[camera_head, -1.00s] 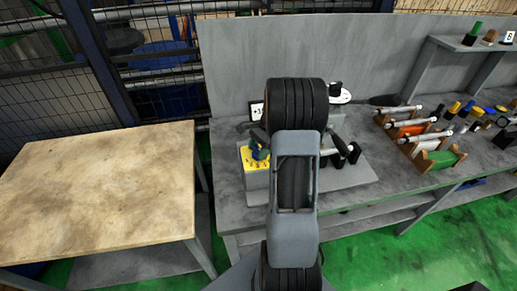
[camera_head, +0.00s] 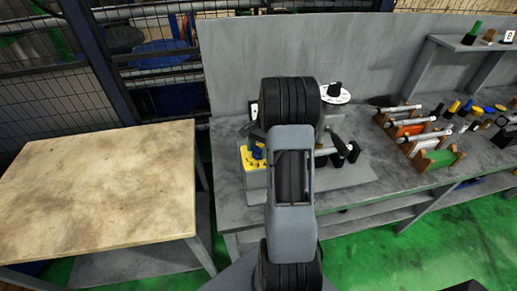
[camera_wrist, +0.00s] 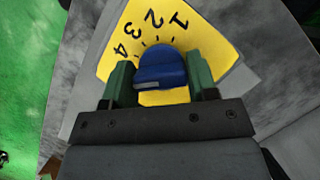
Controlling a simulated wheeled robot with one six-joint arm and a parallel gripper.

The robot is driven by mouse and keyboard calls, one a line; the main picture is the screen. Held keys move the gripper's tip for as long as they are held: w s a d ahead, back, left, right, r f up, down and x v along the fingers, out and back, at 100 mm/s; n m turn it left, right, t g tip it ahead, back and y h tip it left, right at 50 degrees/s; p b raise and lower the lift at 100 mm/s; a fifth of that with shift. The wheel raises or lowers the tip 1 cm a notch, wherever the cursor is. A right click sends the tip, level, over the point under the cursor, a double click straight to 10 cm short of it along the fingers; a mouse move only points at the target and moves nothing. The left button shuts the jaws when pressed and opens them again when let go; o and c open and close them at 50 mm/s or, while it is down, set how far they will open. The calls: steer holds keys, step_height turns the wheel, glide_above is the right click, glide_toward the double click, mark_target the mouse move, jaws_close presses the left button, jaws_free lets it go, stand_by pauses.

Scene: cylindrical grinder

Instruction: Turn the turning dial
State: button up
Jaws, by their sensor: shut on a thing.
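The turning dial is a blue knob (camera_wrist: 167,68) on a yellow plate (camera_wrist: 215,45) with the numbers 1 to 4 around its upper edge. A light mark shows on the knob's lower left. In the wrist view my gripper (camera_wrist: 160,82) has its green fingers on either side of the knob and is shut on it. In the head view the blue knob (camera_head: 257,153) and yellow plate (camera_head: 251,163) show left of my arm, on the front left of the machine. My arm hides much of the machine, and the fingers are not clear there.
A white round dial with a black knob (camera_head: 335,94) stands behind my arm. A wooden-topped table (camera_head: 100,190) is at the left. Racks with tools (camera_head: 418,135) stand on the grey bench to the right. A grey panel (camera_head: 300,50) closes the back.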

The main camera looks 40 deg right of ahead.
steer(key=o, duration=0.9)
steer(key=v, duration=1.4)
steer(key=shift+b, duration=0.45)
steer(key=shift+a+f, duration=0.15)
